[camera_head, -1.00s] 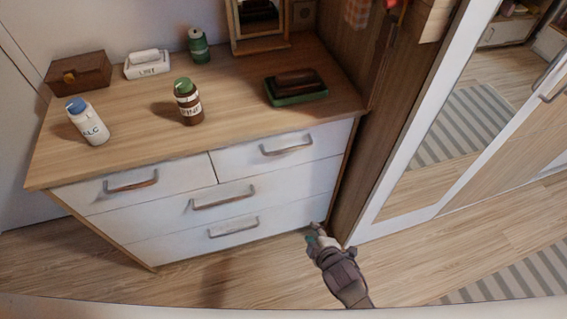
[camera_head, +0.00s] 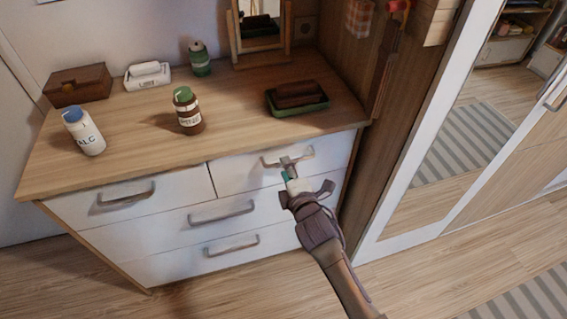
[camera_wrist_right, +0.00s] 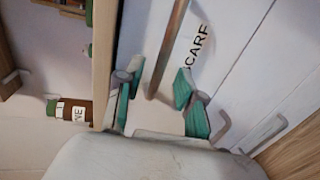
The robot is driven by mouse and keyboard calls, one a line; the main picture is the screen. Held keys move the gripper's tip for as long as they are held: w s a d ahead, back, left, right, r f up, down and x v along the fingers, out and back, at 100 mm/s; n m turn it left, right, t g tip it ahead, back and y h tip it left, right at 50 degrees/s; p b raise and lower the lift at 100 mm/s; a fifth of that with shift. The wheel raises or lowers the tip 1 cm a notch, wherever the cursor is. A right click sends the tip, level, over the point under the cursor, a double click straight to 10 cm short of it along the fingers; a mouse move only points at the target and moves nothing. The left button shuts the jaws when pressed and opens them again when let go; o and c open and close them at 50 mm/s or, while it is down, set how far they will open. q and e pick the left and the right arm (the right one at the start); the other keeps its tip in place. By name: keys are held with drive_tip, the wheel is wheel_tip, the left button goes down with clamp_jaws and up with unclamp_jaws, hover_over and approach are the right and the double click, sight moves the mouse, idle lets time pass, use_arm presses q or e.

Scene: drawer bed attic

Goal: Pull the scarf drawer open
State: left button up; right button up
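The scarf drawer (camera_head: 331,148) is the top right drawer of the white-fronted dresser and looks closed. Its face, lettered "SCARF", fills the middle of the right wrist view (camera_wrist_right: 225,35). Its metal bar handle (camera_head: 304,154) shows there too (camera_wrist_right: 168,45), running down between my fingers. My right gripper (camera_head: 287,170) is in front of this handle. In the right wrist view its green-padded fingers (camera_wrist_right: 157,98) are apart, one on each side of the bar, with gaps visible. My left gripper is out of view.
The other drawers (camera_head: 165,230) are shut. On the dresser top (camera_head: 140,135) stand a talc bottle (camera_head: 86,134), a brown jar (camera_head: 188,112), a green-and-brown tray (camera_head: 298,97) and a mirror (camera_head: 260,25). A wooden side panel (camera_head: 385,130) rises close on the right. Floor in front is clear.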

drive_tip(key=shift+x, duration=1.75)
clamp_jaws()
